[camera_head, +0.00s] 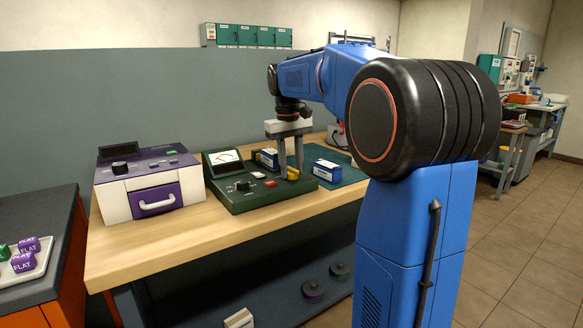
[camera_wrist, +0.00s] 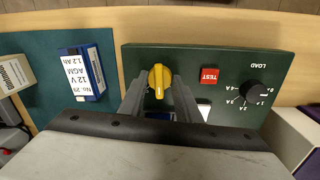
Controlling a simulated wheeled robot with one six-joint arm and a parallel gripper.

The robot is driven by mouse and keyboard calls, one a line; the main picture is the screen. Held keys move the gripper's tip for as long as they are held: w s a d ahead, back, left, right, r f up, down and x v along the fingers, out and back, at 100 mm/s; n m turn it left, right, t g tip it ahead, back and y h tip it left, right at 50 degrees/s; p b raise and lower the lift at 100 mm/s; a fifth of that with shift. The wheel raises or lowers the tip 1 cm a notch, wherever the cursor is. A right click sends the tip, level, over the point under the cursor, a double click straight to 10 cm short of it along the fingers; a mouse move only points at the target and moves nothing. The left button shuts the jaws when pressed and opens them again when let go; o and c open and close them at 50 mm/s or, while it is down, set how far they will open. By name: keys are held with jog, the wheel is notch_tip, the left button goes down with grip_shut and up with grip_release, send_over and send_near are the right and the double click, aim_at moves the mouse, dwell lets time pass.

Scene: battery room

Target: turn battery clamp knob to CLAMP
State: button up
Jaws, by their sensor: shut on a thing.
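The yellow clamp knob (camera_wrist: 158,82) sits on the dark green tester (camera_wrist: 220,60), left of the red TEST button (camera_wrist: 209,75) in the wrist view. It shows a pale pointer line lying roughly up and down in that view. My gripper (camera_wrist: 159,76) is shut on the knob, with one grey finger on each side. In the head view, my gripper (camera_head: 289,163) points straight down at the tester (camera_head: 222,203), and the knob (camera_head: 292,175) shows between the fingers. A blue and white battery (camera_head: 265,157) is at the tester's back, partly hidden. I see no readable clamp labels.
Another battery (camera_wrist: 85,72) stands on the green mat (camera_wrist: 45,65) beside the tester. A black load dial (camera_wrist: 255,92) is on the tester. A purple and white device (camera_head: 150,183) stands at left on the wooden bench (camera_head: 150,245).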

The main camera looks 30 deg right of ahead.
jog(key=m, duration=0.4)
jog(key=shift+m, duration=0.3)
jog(key=shift+d+m+g, duration=0.1)
jog(key=shift+m+g, duration=0.2)
jog(key=shift+m, duration=2.2)
jog(key=o, duration=0.8)
jog(key=shift+w+r, duration=0.1)
jog(key=shift+r, duration=0.05)
jog(key=r, duration=1.1)
jog(key=w+r, duration=0.1)
jog(key=r, duration=0.5)
jog(key=shift+a, duration=0.35)
